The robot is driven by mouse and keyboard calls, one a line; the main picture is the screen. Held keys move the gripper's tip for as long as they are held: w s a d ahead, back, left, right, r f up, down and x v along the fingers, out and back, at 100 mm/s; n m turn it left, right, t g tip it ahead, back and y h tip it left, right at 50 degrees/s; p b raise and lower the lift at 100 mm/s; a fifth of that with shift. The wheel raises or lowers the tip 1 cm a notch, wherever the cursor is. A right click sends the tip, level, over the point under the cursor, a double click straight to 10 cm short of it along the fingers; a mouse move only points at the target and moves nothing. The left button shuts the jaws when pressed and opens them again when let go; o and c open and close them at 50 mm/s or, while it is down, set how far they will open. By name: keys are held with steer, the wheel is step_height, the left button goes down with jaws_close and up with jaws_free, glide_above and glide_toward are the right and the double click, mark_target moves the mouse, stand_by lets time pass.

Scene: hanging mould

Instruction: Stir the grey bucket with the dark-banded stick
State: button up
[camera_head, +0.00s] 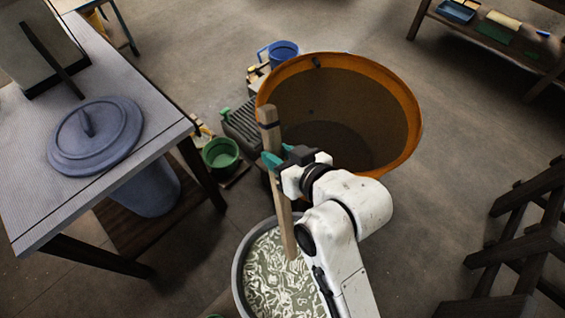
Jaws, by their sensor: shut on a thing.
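The dark-banded stick (281,203) is a pale wooden stick with a dark band near its top. It stands nearly upright, leaning slightly. My gripper (272,161) has teal fingertips and is shut on the upper part of the stick. The grey bucket (238,268) is at the bottom centre, below my gripper, and holds a pale, white-streaked greenish content. The stick's lower end shows over the bucket's content; I cannot tell how deep it reaches. My white arm hides the bucket's right side, and the frame cuts off its bottom.
A large orange tub (413,110) stands right behind my gripper. A table (40,190) with a blue-grey lid (95,140) is at left. A green bucket (221,155) and a blue bucket (284,52) stand on the floor. A dark wooden rack (520,245) is at right.

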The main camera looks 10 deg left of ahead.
mark_target(287, 206)
steer(key=shift+w+a+f+b, duration=0.3)
steer(key=shift+w+f+b, duration=0.25)
steer(key=shift+w+f, duration=0.1)
steer(key=shift+s+d+f+b, duration=0.45)
steer(key=shift+s+f+b, duration=0.6)
steer(key=shift+f, duration=0.9)
steer(key=shift+s+d+f+b, duration=0.4)
steer(key=shift+s+f+b, duration=0.55)
steer(key=shift+f, duration=1)
steer(key=shift+s+d+f+b, duration=0.45)
steer(key=shift+s+f+b, duration=0.6)
steer(key=shift+f, duration=0.9)
steer(key=shift+s+a, duration=0.1)
steer(key=shift+s, duration=0.05)
